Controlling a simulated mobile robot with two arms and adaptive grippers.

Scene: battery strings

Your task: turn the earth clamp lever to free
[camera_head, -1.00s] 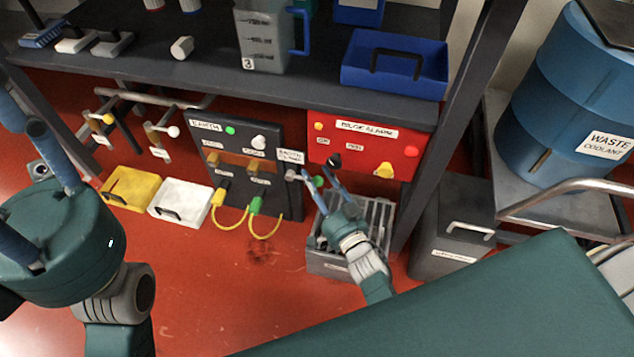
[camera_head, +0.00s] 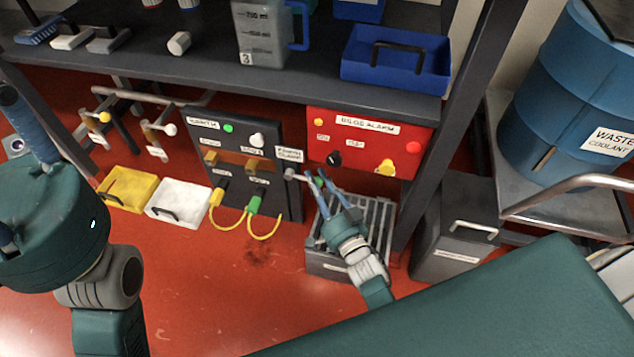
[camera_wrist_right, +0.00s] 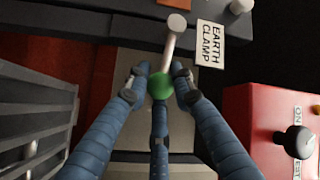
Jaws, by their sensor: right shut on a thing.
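The earth clamp lever is a short grey rod with a green knob (camera_wrist_right: 160,87). It sits at the right edge of the dark earth panel (camera_head: 230,190), below the earth clamp label (camera_head: 290,154). In the head view the rod (camera_head: 301,176) points to the right from its pivot. My right gripper (camera_head: 318,182) is shut on the green knob. In the right wrist view its blue fingers (camera_wrist_right: 158,84) close around the knob from both sides. My left gripper (camera_head: 15,165) is at the far left, away from the panel, with its fingertips cut off or unclear.
A red alarm box (camera_head: 345,160) with knobs stands just right of the lever. A grey slatted crate (camera_head: 330,262) is below my right gripper. Yellow-green cables (camera_head: 232,226) hang from the panel. A dark shelf (camera_head: 300,85) overhangs it. Open red floor lies in front.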

